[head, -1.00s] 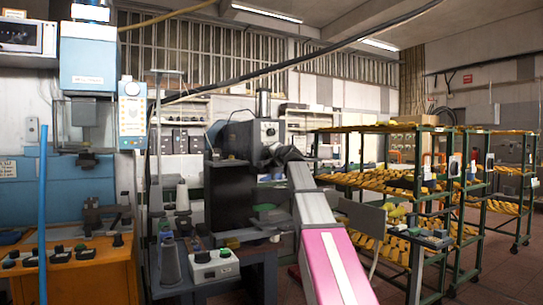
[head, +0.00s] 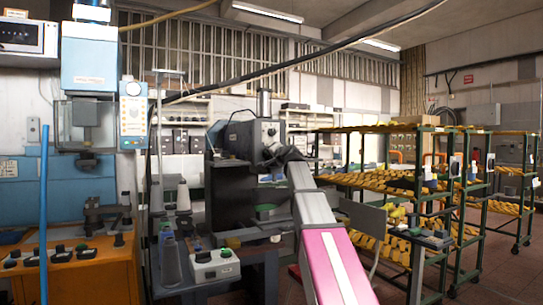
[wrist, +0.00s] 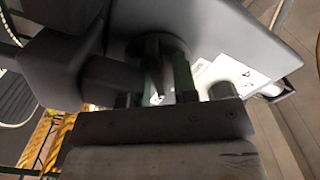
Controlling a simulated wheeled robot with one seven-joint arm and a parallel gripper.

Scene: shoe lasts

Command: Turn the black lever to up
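My pink and grey arm reaches up from the bottom of the head view to a dark machine (head: 232,185). My dark gripper (head: 284,156) is at the machine's right side, just below a grey box with a dial (head: 266,132). I cannot single out the black lever in the head view; my gripper may hide it. In the wrist view, dark close-up parts fill the middle, with a dark bar (wrist: 150,125) across the lower part. I cannot tell there which part is the lever, or whether my fingers are apart or touch it.
Green racks with yellow shoe lasts (head: 395,182) stand to the right. A white button box (head: 214,265) sits on the bench in front of the machine. A blue machine (head: 88,60) and an orange panel (head: 85,270) are at left. Floor shows at the lower right.

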